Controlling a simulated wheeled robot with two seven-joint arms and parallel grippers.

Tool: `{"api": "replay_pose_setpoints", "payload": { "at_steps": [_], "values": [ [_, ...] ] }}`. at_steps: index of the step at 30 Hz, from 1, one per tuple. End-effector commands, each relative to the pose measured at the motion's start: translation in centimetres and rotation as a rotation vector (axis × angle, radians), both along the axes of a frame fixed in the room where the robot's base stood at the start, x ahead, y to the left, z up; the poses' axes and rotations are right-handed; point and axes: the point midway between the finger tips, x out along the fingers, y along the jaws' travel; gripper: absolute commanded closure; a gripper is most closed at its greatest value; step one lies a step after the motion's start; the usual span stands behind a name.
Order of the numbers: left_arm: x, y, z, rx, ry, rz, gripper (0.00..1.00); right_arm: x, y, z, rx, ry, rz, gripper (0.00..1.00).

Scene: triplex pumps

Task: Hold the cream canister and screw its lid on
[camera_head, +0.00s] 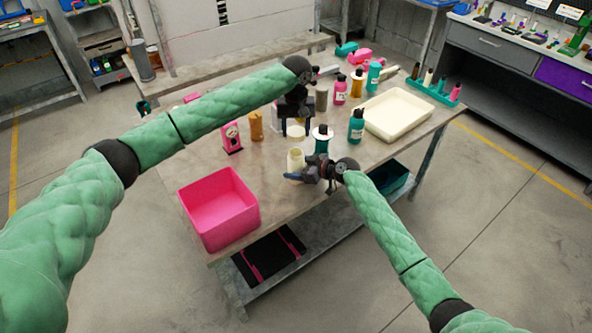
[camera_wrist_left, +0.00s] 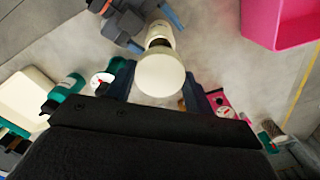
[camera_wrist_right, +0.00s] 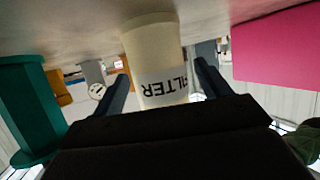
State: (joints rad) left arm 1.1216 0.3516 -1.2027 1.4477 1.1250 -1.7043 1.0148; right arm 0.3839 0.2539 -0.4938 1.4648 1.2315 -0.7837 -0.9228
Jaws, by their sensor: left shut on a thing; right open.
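The cream canister (camera_head: 295,161) stands on the table near its front edge. It also shows in the right wrist view (camera_wrist_right: 152,50), with a label whose upside-down letters end in "LTER". The cream lid (camera_head: 297,131) is a round disc in my left gripper (camera_head: 296,127), which is shut on it above the canister. In the left wrist view the lid (camera_wrist_left: 160,74) hides part of the canister (camera_wrist_left: 160,35). My right gripper (camera_head: 303,174) is open low at the canister, with one finger on either side of it (camera_wrist_right: 161,78). I cannot tell whether the fingers touch it.
A pink bin (camera_head: 219,208) stands at the table's front left. A cream tray (camera_head: 398,115) lies at the right. A teal bottle (camera_head: 356,126), a teal-and-white spool (camera_head: 321,138), an orange bottle (camera_head: 256,126) and a pink device (camera_head: 231,138) stand close around the canister.

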Motion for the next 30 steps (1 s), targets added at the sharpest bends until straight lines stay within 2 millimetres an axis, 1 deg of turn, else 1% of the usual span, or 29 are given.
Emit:
{"api": "replay_pose_setpoints", "payload": {
  "at_steps": [4, 13, 17, 18, 20, 21, 23, 24, 26, 30],
  "values": [
    [0.0, 0.0, 0.0, 0.000, 0.000, 0.000, 0.69, 0.3, 0.5, -0.3, 0.000, 0.001, 0.000, 0.24],
    [0.0, 0.0, 0.0, 0.000, 0.000, 0.000, 0.69, 0.3, 0.6, -0.3, 0.000, 0.001, 0.000, 0.24],
    [0.0, 0.0, 0.0, 0.000, 0.000, 0.000, 0.69, 0.3, 0.6, -0.3, 0.000, 0.001, 0.000, 0.49],
    [0.0, 0.0, 0.0, 0.000, 0.000, 0.000, 0.69, 0.3, 0.6, -0.3, 0.000, 0.001, 0.000, 0.57],
    [0.0, 0.0, 0.0, 0.000, 0.000, 0.000, 0.69, 0.3, 0.6, -0.3, 0.000, 0.001, 0.000, 0.69],
    [0.0, 0.0, 0.0, 0.000, 0.000, 0.000, 0.69, 0.3, 0.6, -0.3, 0.000, 0.001, 0.000, 0.77],
    [0.0, 0.0, 0.0, 0.000, 0.000, 0.000, 0.69, 0.3, 0.6, -0.3, 0.000, 0.001, 0.000, 0.89],
    [0.0, 0.0, 0.0, 0.000, 0.000, 0.000, 0.69, 0.3, 0.5, -0.3, 0.000, 0.001, 0.000, 0.91],
    [0.0, 0.0, -0.1, 0.000, 0.000, 0.000, 0.69, 0.3, 0.5, -0.3, 0.000, 0.001, 0.000, 0.91],
    [-0.1, 0.0, -1.2, 0.000, 0.001, 0.000, 0.69, 0.3, 0.5, -0.3, 0.000, 0.001, 0.000, 0.91]
  ]
}}
